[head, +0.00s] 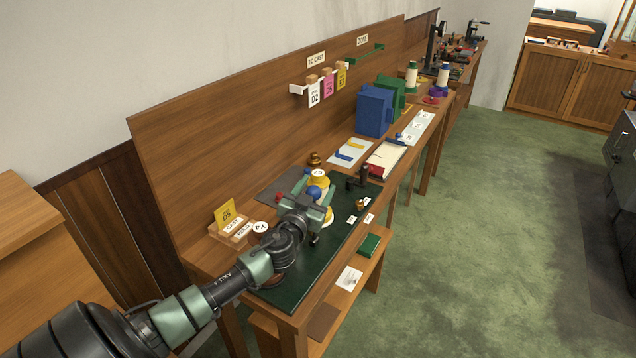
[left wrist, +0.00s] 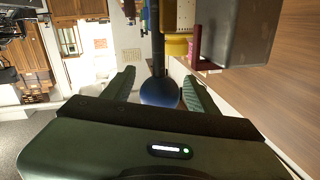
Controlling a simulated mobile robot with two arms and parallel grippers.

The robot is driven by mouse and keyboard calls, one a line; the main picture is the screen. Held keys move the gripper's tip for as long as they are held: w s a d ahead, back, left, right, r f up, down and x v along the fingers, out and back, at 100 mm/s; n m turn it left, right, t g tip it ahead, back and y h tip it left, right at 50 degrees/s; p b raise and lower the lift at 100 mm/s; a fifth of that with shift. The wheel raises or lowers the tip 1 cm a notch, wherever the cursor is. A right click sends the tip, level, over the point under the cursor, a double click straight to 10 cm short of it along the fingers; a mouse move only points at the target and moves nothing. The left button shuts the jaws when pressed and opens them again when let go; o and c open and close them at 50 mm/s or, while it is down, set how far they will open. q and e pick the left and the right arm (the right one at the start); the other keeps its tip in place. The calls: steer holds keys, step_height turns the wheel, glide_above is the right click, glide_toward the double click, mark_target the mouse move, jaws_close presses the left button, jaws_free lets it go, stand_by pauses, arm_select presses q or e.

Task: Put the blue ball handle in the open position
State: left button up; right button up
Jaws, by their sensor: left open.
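The blue ball (head: 314,192) of the handle is by my left gripper (head: 317,190) over the dark green mat. In the left wrist view the blue ball (left wrist: 158,93) sits on a dark rod (left wrist: 158,55), between the two open green fingers of my left gripper (left wrist: 162,88). The fingers stand on either side of it with a visible gap at the left finger; contact at the right finger cannot be told. Yellow parts of the caster (head: 320,174) show just behind the gripper. My arm and gripper hide much of the caster. My right gripper is out of view.
The green mat (head: 340,232) covers the wooden bench's near end. A black hand-lever tool (head: 364,180) stands right of the caster. A wooden tray (head: 232,230) with a yellow card is at left. Blue and green boxes (head: 375,110) stand farther back. The floor at right is clear.

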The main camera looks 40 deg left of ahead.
arm_select(q)
steer(key=shift+w+a, duration=0.1)
steer(key=shift+w, duration=0.4)
jaws_close()
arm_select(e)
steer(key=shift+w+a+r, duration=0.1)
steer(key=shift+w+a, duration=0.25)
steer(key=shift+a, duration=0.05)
